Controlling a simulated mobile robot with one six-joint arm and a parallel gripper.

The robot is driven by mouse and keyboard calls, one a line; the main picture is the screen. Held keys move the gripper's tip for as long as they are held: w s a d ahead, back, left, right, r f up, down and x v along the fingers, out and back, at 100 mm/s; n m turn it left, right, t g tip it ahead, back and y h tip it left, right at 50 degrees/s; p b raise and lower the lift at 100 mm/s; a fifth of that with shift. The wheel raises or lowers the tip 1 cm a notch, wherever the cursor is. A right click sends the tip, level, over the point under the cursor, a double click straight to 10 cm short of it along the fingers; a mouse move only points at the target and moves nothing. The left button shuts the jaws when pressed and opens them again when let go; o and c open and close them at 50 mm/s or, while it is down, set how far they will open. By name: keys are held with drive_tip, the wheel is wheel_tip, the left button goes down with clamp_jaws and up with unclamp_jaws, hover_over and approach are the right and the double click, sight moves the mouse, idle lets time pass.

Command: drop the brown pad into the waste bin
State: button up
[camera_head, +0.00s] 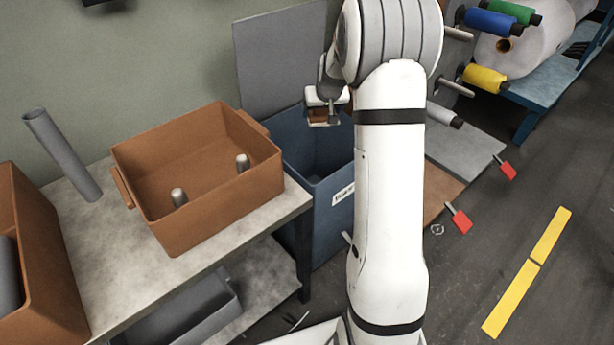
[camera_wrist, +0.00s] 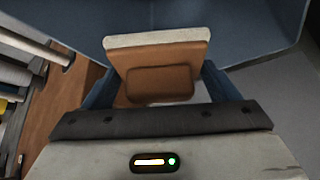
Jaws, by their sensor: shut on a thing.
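The brown pad (camera_head: 318,114) is held in my gripper (camera_head: 325,106), above the opening of the blue waste bin (camera_head: 333,208). In the wrist view the pad (camera_wrist: 160,84) shows as a brown block, with a larger brown face and a pale edge behind it; where pad and jaw meet is hard to tell. My gripper (camera_wrist: 159,72) is shut on it. The bin's blue wall (camera_wrist: 215,22) shows beyond. My arm hides the bin's right part in the head view, and its floor is mostly hidden.
A table (camera_head: 257,218) with an orange-brown crate (camera_head: 205,215) stands left of the bin. A grey panel (camera_head: 282,55) rises behind the bin. Red-ended pedals (camera_head: 459,220) and coloured spools (camera_head: 490,22) are to the right.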

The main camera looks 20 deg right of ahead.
sight(324, 118)
drive_tip(key=shift+w+f, duration=0.2)
drive_tip(key=shift+f, duration=0.15)
wheel_tip(324, 118, down, 5)
drive_tip(key=b, duration=0.4)
drive_tip(key=shift+f, duration=0.15)
drive_tip(key=o, duration=1.1)
drive_tip(key=shift+c, duration=0.2)
drive_tip(key=p+v, duration=0.2)
drive_tip(key=v, duration=0.6)
drive_tip(key=shift+p, duration=0.4)
